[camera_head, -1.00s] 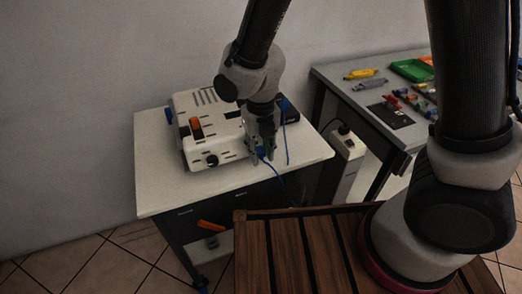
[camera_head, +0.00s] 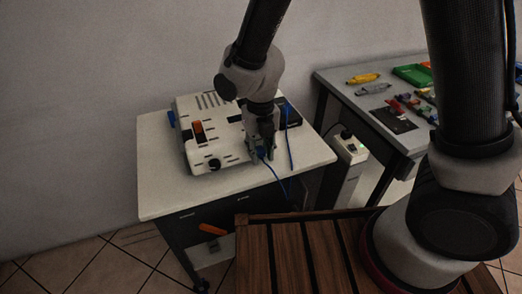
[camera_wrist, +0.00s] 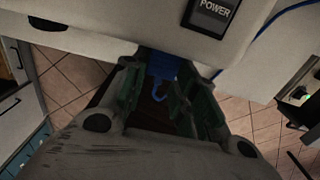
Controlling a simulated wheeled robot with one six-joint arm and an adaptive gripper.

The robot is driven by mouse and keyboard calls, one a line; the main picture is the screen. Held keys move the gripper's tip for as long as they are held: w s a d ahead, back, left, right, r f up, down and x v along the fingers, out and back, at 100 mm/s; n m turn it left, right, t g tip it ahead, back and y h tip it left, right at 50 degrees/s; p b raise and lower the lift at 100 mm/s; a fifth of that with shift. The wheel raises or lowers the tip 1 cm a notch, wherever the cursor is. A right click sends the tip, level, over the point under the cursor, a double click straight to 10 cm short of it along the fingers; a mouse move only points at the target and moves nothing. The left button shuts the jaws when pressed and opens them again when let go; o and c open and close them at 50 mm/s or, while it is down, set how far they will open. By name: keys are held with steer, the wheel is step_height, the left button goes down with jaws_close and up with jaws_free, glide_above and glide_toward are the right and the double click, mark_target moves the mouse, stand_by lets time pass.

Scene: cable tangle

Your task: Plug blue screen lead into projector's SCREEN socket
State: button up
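The white projector (camera_head: 215,140) sits on a white-topped cabinet, with an orange part (camera_head: 197,127) on top. My gripper (camera_head: 262,152) is low at its right front side. In the wrist view, the two green-grey fingers (camera_wrist: 157,92) stand on either side of a blue plug (camera_wrist: 160,68), which appears held between them. The plug is by the lower edge of a pale panel; whether it touches is unclear. The blue lead (camera_head: 280,184) hangs from the gripper over the cabinet's front edge. A POWER label (camera_wrist: 215,8) shows on the panel. No SCREEN label is legible.
A dark box (camera_head: 290,114) and another stretch of blue cable (camera_head: 290,150) lie right of my gripper. A white power unit (camera_head: 347,160) stands between the cabinet and the grey bench (camera_head: 395,125). The cabinet top (camera_head: 160,190) is bare at front left.

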steer(key=o, duration=0.5)
step_height(320, 180, up, 12)
steer(key=s+d+r+n+t, duration=0.1)
steer(key=s+d+r+n, duration=0.2)
steer(key=d+n, duration=0.7)
steer(key=s+d+r+n+t, duration=0.2)
steer(key=s+d+r+n, duration=0.2)
steer(key=d+n, duration=0.7)
steer(key=s+d+r+n+t, duration=0.1)
steer(key=s+d+r+n, duration=0.2)
steer(key=d+r+n, duration=0.3)
steer(key=d+n, duration=0.5)
steer(key=d, duration=0.1)
steer(key=shift+s+r, duration=0.2)
steer(key=shift+s, duration=0.05)
